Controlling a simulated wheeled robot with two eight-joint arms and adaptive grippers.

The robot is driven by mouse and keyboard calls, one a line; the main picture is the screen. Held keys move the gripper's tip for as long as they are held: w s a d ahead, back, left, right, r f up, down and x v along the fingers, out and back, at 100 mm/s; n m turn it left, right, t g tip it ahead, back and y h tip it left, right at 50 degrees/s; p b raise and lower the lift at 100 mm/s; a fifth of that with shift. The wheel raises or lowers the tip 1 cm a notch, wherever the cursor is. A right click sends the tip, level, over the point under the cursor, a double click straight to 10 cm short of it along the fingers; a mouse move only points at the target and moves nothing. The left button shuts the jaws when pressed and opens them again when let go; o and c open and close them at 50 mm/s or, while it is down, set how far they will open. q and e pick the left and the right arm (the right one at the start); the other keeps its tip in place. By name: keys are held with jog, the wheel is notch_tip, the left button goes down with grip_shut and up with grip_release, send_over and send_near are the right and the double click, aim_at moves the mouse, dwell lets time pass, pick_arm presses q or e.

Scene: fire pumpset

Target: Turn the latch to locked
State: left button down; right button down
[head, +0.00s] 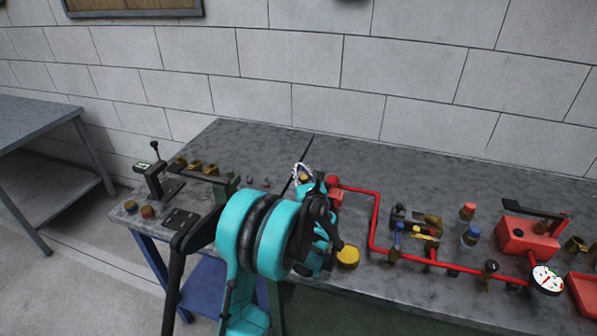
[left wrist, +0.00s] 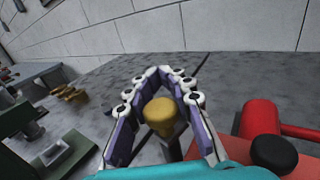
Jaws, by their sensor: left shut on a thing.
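My left gripper (head: 303,170) reaches over the near bench in the head view, its arm hiding much of the middle of the bench. In the left wrist view its two fingers (left wrist: 165,72) meet at the tips and wrap around a brass knob (left wrist: 160,111), which stands upright between them. A small part of the brass knob shows in the head view (head: 304,178). The knob's base is partly hidden, and I cannot tell its locked or unlocked marking. My right gripper is not in view.
A red fitting (left wrist: 260,119) and a black knob (left wrist: 274,154) lie close to the right. A red pipe (head: 373,220), a yellow knob (head: 348,256), valves and a gauge (head: 547,280) fill the bench's right side. A green block (left wrist: 62,152) is at left. The back of the bench is clear.

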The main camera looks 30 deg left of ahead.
pick_arm(q)
jog(key=m+t+h, duration=0.1)
jog(key=m+h, duration=0.1)
jog(key=h, duration=0.1)
jog(key=d+m+t+h, duration=0.1)
jog(key=m+t+h, duration=0.1)
jog(key=m+h, duration=0.1)
jog(key=w+d+m+t+h+b, duration=0.1)
jog(key=m+t+h, duration=0.1)
jog(key=h, duration=0.3)
jog(key=shift+m, duration=0.6)
jog(key=m+h, duration=0.1)
jog(key=h, duration=0.1)
jog(key=d+m+h, duration=0.1)
jog(key=m+h, duration=0.2)
jog(key=h, duration=0.2)
jog(key=shift+d, duration=0.3)
jog(key=shift+s+d+m+g+h, duration=0.1)
jog(key=shift+d+m+g+h, duration=0.15)
jog(key=shift+m+g+h, duration=0.5)
jog(key=shift+s+d+m+g+h, duration=0.1)
jog(key=shift+d+m+g+h, duration=0.2)
jog(key=shift+m+h, duration=0.8)
jog(key=shift+h, duration=0.45)
jog(key=c, duration=1.4)
grip_release()
jog(key=shift+o, duration=0.2)
